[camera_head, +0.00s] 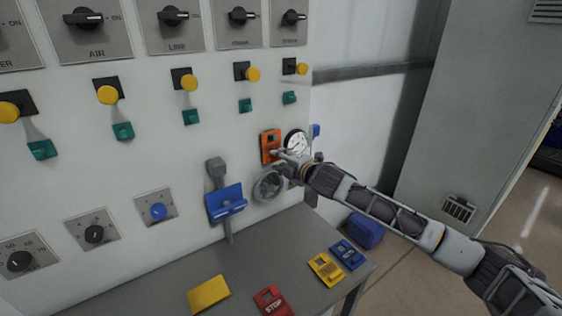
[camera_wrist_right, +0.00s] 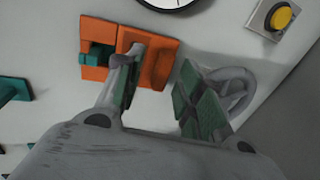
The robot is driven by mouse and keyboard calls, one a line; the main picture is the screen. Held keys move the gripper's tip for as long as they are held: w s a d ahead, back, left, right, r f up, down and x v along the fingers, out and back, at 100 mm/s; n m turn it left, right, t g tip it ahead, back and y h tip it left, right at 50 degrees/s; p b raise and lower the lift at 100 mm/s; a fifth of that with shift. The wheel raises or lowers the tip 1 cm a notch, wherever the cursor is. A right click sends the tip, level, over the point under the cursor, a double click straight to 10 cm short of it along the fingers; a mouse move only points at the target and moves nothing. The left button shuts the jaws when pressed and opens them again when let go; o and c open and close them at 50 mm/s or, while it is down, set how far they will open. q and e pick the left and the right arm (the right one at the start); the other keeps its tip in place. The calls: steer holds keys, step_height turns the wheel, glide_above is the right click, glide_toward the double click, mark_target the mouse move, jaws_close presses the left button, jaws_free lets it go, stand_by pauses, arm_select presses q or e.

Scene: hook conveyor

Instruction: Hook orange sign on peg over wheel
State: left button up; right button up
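The orange sign (camera_head: 270,147) is against the white panel, just above the grey wheel (camera_head: 268,186). In the right wrist view the sign (camera_wrist_right: 158,66) lies flat to the panel, and a teal peg (camera_wrist_right: 97,57) shows at its slot. My right gripper (camera_head: 281,154) is at the sign's lower right side. In the wrist view its fingers (camera_wrist_right: 158,72) stand apart with nothing clamped between them; the left finger overlaps the sign, and the right finger is beside the wheel (camera_wrist_right: 234,88). Whether a finger touches the sign is unclear. My left gripper is not seen.
A round gauge (camera_head: 296,142) is right of the sign. A blue sign (camera_head: 226,203) hangs left of the wheel. The grey table (camera_head: 150,285) below holds yellow signs, a red STOP sign (camera_head: 272,300) and a blue sign (camera_head: 347,254). A blue box (camera_head: 363,231) stands behind.

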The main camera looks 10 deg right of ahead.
steer(key=v, duration=1.2)
stand_by(0.8)
steer(key=shift+f, duration=0.1)
stand_by(0.5)
